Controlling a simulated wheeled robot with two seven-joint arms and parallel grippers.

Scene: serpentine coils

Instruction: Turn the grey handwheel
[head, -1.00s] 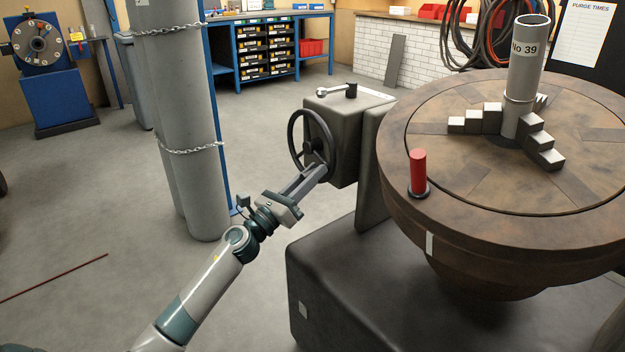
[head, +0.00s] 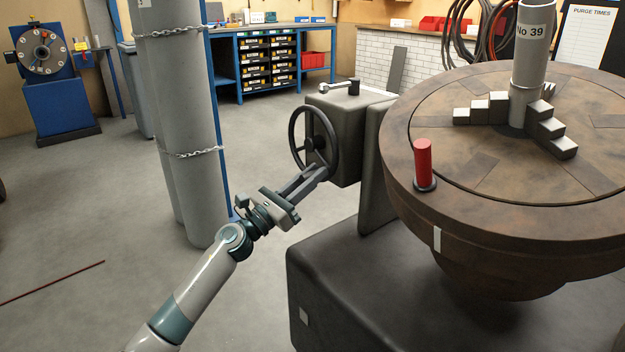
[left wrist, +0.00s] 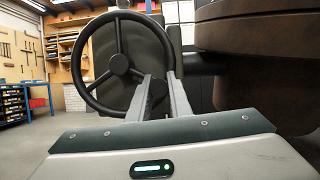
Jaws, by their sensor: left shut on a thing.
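The handwheel (head: 337,146) is a dark grey ring with spokes and a hub, upright on the side of a grey gearbox (head: 347,120). My left gripper (head: 320,174) reaches it from the lower left and is shut on the lower right part of the wheel. In the left wrist view the wheel (left wrist: 76,62) fills the upper middle, and the fingers of my left gripper (left wrist: 161,82) lie on both sides of a dark part at its lower right. The fingers partly hide what they grip. My right gripper is not in view.
A large brown round table (head: 450,215) with a red post (head: 424,162) stands close on the right, above a dark base (head: 340,270). Chained grey cylinders (head: 185,110) stand left of the wheel. The floor (head: 90,220) at the left is mostly clear.

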